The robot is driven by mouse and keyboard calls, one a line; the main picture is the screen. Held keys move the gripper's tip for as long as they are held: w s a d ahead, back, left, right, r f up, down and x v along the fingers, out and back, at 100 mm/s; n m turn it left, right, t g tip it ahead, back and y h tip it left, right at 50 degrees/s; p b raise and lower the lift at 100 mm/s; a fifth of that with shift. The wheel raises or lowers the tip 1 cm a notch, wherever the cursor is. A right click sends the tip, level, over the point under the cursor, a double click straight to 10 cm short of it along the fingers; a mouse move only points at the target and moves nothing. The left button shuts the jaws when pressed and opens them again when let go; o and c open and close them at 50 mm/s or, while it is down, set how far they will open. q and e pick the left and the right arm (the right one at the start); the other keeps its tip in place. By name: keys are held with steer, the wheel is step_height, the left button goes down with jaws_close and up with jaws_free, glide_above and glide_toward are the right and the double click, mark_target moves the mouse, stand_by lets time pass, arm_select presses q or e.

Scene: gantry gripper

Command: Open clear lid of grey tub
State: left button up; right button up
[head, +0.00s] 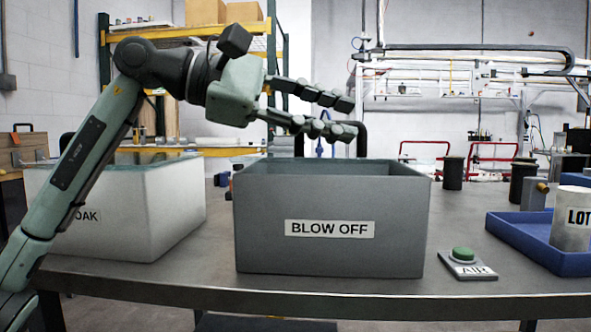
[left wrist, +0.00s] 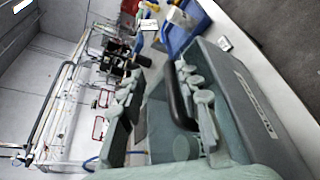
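The grey tub (head: 330,255) labelled BLOW OFF stands on the table in the middle of the head view; its side also shows in the left wrist view (left wrist: 245,85). Its top has a faint greenish tint, and the clear lid itself is hard to make out. A black arched handle (head: 362,142) stands up at the tub's top, partly hidden by my fingers. My left gripper (head: 348,118) is open above the tub. In the left wrist view the handle (left wrist: 181,105) lies between the spread fingers, with no clear grip. My right gripper is not in view.
A white tub (head: 150,220) marked OAK stands left, behind my left arm. A green AIR button (head: 463,254) sits right of the grey tub. A blue tray (head: 525,240) holds a LOT cup (head: 572,222). Dark cylinders (head: 453,173) stand behind. The table's front edge is close.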

arm_select(q)
steer(key=f+b, duration=0.2)
steer(key=f+m, duration=0.1)
steer(key=shift+s+d+f+b, duration=0.1)
steer(key=shift+s+f+b, duration=0.1)
steer(key=shift+s+b, duration=0.2)
steer(key=shift+s+a+r+p, duration=0.1)
steer(key=shift+a+r+p, duration=0.2)
steer(key=shift+a, duration=0.25)
steer(key=shift+s+a+r+p, duration=0.1)
steer(key=shift+a+r+p, duration=0.05)
steer(key=shift+a+r, duration=0.3)
steer(key=shift+s+a, duration=0.25)
steer(key=shift+a, duration=0.35)
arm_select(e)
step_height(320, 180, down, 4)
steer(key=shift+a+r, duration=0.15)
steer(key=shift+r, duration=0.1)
